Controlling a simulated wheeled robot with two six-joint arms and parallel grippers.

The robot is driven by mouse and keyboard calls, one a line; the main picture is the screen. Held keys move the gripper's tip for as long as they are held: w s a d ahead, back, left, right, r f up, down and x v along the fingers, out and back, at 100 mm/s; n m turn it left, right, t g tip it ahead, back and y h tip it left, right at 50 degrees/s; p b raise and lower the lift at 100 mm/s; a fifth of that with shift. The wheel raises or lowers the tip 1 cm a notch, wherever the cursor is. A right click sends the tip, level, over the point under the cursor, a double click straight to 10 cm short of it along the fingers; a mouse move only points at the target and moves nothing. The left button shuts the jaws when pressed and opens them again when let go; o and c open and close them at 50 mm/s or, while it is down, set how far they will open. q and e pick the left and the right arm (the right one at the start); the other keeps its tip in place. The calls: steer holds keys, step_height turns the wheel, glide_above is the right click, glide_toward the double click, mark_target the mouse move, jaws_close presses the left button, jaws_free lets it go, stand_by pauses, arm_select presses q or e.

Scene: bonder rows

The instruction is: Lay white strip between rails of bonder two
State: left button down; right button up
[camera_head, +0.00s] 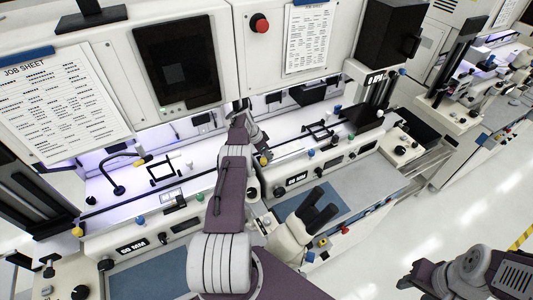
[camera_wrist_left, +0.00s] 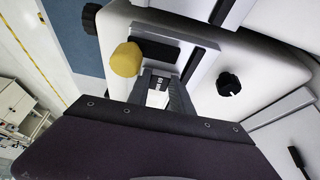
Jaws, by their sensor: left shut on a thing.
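My left gripper (camera_head: 243,112) reaches over the white bench of the machines, its tips partly hidden by its own wrist. In the left wrist view its narrow jaws (camera_wrist_left: 160,85) are close together, shut on a small pale piece (camera_wrist_left: 154,98) that seems to be the white strip; little of it shows. Bonder decks with dark rails lie on both sides of the arm: one on the left (camera_head: 165,198) and one on the right (camera_head: 290,150). I cannot tell from the labels which is bonder two. My right gripper (camera_head: 416,277) hangs over the floor at the lower right, its jaws unclear.
A yellow knob (camera_wrist_left: 126,59) and a black knob (camera_wrist_left: 230,84) are close to the left jaws. A microscope eyepiece (camera_head: 313,212) stands right of my left arm. Black frames (camera_head: 165,169) stand on the deck. The floor (camera_head: 440,220) at right is clear.

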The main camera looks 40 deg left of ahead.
arm_select(q)
steer(key=shift+f, duration=0.2)
steer(key=shift+r, duration=0.1)
steer(key=c, duration=1.1)
jaws_free()
steer(key=shift+o, duration=0.2)
